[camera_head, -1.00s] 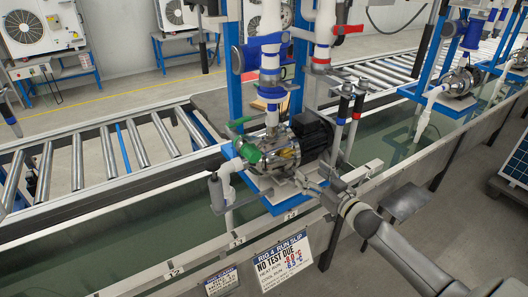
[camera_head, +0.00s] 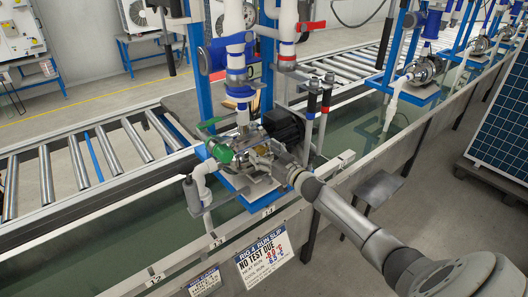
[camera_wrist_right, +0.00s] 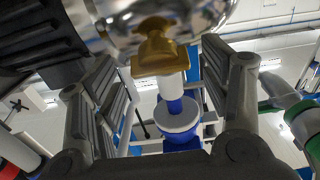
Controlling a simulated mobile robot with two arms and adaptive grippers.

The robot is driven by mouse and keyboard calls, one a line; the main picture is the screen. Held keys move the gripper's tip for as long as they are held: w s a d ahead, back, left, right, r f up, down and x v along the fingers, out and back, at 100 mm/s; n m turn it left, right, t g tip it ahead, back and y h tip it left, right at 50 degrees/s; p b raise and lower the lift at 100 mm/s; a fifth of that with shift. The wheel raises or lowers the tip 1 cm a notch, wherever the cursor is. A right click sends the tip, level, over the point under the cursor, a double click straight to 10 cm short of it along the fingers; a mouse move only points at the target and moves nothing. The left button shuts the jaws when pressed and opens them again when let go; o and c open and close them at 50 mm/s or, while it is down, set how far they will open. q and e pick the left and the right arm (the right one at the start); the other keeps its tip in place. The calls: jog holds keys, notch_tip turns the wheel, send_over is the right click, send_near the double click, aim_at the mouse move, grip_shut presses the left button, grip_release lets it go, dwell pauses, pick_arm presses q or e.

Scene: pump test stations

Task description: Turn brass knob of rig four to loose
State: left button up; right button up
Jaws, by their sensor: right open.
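The pump of rig four (camera_head: 283,127), with a black motor and a shiny metal body, stands on a blue plate below the white and blue pipes. Its brass knob (camera_wrist_right: 157,52) shows in the right wrist view at the top middle, under the metal body. My right gripper (camera_wrist_right: 165,85) is open, with one finger on each side of the knob; contact is not visible. In the head view my right gripper (camera_head: 262,163) is at the near side of the pump and hides part of it. My left gripper is out of view.
A green-handled valve (camera_head: 220,152) is left of the pump, above a white elbow pipe (camera_head: 200,185). A sign (camera_head: 264,257) reading "RIG 4 RUN SLIP, NO TEST DUE" hangs on the tank's front edge.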

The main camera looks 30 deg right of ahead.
jog(key=shift+w, duration=0.25)
jog(key=shift+c, duration=0.4)
jog(key=c, duration=0.9)
jog(key=shift+c, duration=0.2)
